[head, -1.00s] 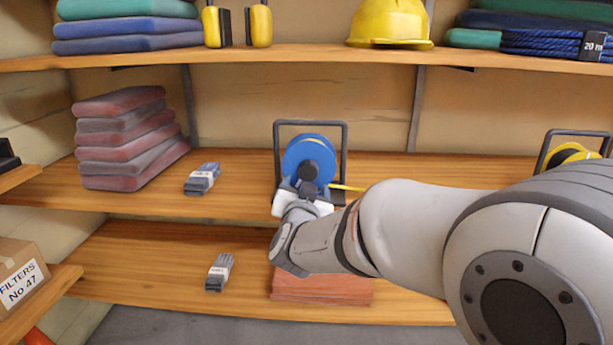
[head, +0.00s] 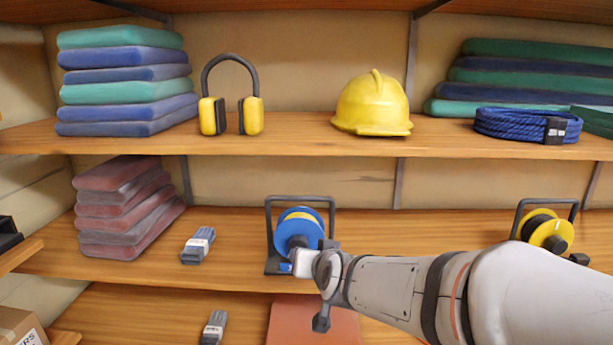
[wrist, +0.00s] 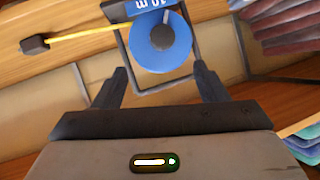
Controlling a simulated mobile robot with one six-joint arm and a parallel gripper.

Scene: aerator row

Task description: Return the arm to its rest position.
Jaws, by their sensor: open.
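My gripper (head: 308,258) is in front of the middle shelf, by the lower right of a blue reel (head: 292,232) in a dark frame stand. In the wrist view my gripper (wrist: 155,78) is open, its two dark fingers apart with nothing between them. The blue reel (wrist: 160,45) shows beyond the fingertips, with a label reading about 10 m. A yellow line (wrist: 88,33) runs from it to a dark block (wrist: 35,44). My arm reaches in from the lower right of the head view and hides part of the middle shelf.
A yellow reel (head: 545,234) stands at the right of the middle shelf. Folded reddish cloths (head: 125,210) and a grey bundle (head: 197,246) lie at left. The upper shelf holds ear defenders (head: 231,100), a yellow helmet (head: 372,105) and blue rope (head: 520,124). A box (head: 20,328) is lower left.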

